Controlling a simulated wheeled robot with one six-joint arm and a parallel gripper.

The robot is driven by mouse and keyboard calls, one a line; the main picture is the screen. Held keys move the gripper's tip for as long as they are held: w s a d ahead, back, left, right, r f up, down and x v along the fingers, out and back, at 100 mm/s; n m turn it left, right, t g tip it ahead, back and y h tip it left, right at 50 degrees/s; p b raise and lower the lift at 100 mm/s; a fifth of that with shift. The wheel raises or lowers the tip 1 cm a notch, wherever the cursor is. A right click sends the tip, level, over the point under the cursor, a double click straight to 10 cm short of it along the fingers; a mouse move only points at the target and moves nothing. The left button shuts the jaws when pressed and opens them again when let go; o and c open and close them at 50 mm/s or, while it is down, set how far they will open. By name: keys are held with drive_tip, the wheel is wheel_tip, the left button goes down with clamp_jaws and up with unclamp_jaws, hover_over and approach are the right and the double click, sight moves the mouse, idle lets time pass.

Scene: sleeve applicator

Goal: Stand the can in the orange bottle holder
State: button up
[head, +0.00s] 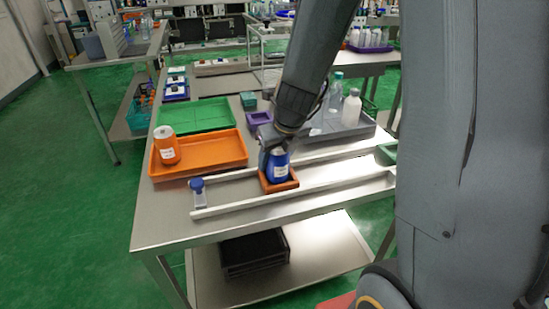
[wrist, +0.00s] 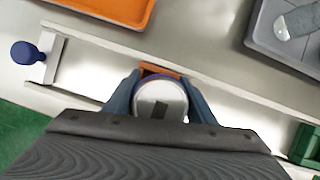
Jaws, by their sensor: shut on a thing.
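A blue can (head: 276,165) with a white label stands upright at the orange bottle holder (head: 279,186), a small square holder between the white rails. The can's lower end appears inside the holder's rim, though I cannot tell whether it touches the bottom. My gripper (head: 272,150) reaches down from above and is shut on the can. In the wrist view, the can's pale round top (wrist: 160,98) sits between the two fingers of my gripper (wrist: 160,100). A strip of the orange holder (wrist: 160,70) shows behind it; the rest is hidden.
White rails (head: 330,184) run along the table's front, with a blue-knobbed piece (head: 198,190) at their left end.

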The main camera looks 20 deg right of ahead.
idle(0.3)
drive_tip(key=o, duration=1.9)
drive_tip(key=shift+f, duration=0.1)
drive_tip(key=shift+r+p, duration=4.55)
drive_tip(key=shift+p, duration=1.05)
